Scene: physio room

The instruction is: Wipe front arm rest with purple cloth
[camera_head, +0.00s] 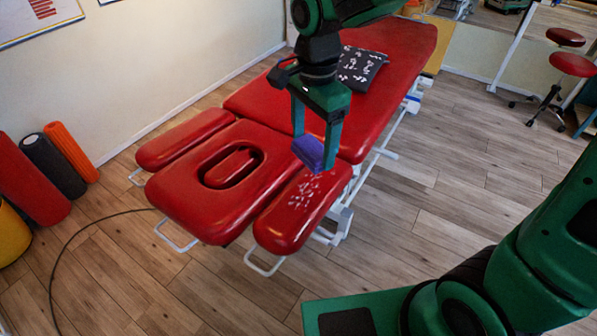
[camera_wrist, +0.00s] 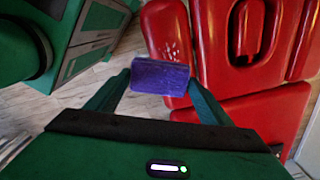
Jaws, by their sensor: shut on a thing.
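My gripper (camera_head: 318,150) is shut on the purple cloth (camera_head: 309,152), a small block-like pad between its fingertips. The front arm rest (camera_head: 280,232) is the red padded one at the table's near right side, with pale speckled marks on its upper part. The cloth is over or just beside the rear end of this arm rest; I cannot tell whether it touches. In the wrist view the cloth (camera_wrist: 160,77) hides part of the arm rest (camera_wrist: 165,22), and pale marks show just beyond it.
Foam rollers (camera_head: 52,165) stand by the wall. A red stool (camera_head: 571,65) is at the right.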

